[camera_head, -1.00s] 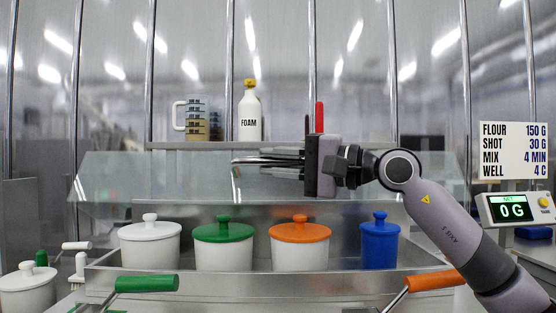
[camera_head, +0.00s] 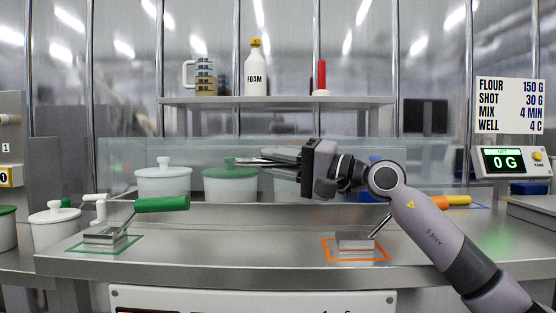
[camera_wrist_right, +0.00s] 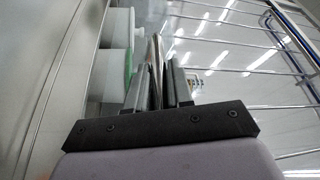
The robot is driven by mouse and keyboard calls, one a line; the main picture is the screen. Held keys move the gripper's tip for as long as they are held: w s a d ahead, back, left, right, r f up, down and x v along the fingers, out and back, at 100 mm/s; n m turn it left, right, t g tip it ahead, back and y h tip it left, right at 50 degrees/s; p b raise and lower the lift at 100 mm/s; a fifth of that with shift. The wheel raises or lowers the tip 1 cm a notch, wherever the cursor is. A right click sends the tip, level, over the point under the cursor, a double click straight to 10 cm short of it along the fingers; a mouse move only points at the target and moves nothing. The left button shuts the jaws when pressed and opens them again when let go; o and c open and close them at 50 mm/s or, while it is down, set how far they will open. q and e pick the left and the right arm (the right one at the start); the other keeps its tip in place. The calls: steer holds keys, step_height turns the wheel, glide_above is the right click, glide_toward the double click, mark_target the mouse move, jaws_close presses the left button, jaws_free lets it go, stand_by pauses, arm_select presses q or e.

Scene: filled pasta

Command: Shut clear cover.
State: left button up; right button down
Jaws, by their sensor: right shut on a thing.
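The clear cover (camera_head: 128,154) is a wide, see-through panel across the back of the steel counter. It now stands in front of the pots, which show through it. Behind the cover are a white-lidded pot (camera_head: 163,184) and a green-lidded pot (camera_head: 230,188). A blue pot is mostly hidden by my right arm, and the orange-lidded pot is hidden by the gripper. My left gripper is not in view.
A green-handled tool (camera_head: 160,204) and an orange-marked stand (camera_head: 355,242) are on the front counter. A shelf (camera_head: 280,101) above holds a jug, a foam bottle (camera_head: 255,70) and a red item. A scale (camera_head: 513,161) is at right. The counter's middle is clear.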

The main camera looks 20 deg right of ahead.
steer(key=c, duration=1.1)
jaws_free()
steer(key=shift+w+f, duration=0.1)
steer(key=shift+v, duration=3.6)
